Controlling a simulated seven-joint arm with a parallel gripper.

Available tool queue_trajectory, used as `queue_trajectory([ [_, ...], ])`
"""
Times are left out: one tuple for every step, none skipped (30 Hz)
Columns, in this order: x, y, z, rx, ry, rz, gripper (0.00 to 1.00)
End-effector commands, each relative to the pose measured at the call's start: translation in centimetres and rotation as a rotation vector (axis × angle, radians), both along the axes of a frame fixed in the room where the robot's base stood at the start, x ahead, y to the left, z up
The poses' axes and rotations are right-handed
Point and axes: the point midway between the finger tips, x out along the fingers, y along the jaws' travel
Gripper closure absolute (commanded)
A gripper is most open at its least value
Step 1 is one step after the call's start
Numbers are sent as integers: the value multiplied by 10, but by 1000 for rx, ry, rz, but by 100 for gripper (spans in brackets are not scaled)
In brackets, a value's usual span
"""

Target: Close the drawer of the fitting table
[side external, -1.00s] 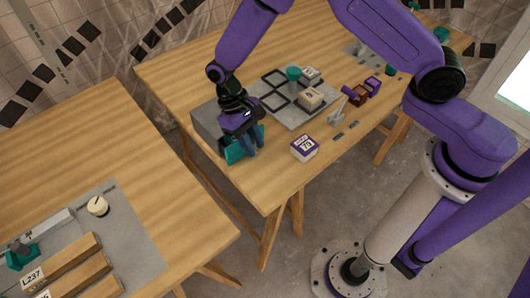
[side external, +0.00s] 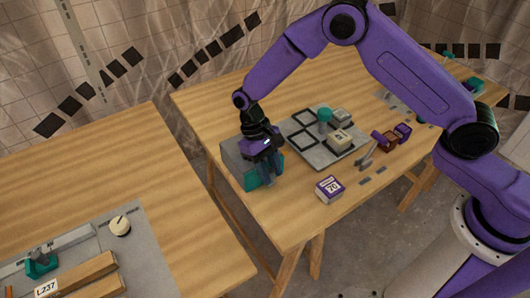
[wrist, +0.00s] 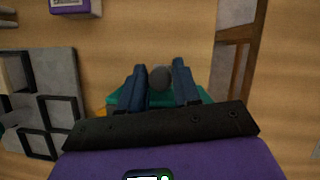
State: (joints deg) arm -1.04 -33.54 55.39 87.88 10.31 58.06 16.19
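The fitting table (side external: 300,205) is wooden, with a grey drawer housing (side external: 232,152) at its near left corner. The teal drawer front (side external: 250,181) shows below and in front of the housing; how far the drawer stands out is hard to tell. My gripper (side external: 273,176) points down at the drawer front and partly covers it. In the wrist view, my gripper's two dark blue fingers (wrist: 160,82) stand on either side of a round grey knob (wrist: 160,78) and appear to touch it. Teal (wrist: 204,96) shows behind the fingers, and my palm hides most of the drawer.
A grey board (side external: 315,154) with black square frames, a green-topped piece (side external: 324,116) and pale blocks lies behind the gripper. A purple-and-white box (side external: 330,188) sits near the front edge. A second table (side external: 165,180) stands left, across a gap.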

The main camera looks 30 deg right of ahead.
Motion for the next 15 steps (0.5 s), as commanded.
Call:
queue_trajectory([
  [6,-1,5,5,-12,-3,64],
  [8,0,8,6,-14,-3,64],
  [10,0,13,7,-15,-4,64],
  [12,1,17,7,-15,-5,64],
  [14,1,22,7,-15,-4,64],
  [16,2,29,6,-15,-2,64],
  [18,3,35,7,-16,-3,64],
  [20,3,41,6,-15,-2,64],
  [23,4,49,6,-14,-2,64],
  [25,5,55,6,-14,-2,64],
  [27,5,60,6,-13,-2,64],
  [30,6,68,6,-12,-2,64],
  [32,7,74,6,-12,-2,64],
  [34,7,80,6,-12,-2,64],
  [38,8,88,6,-11,-2,64],
])
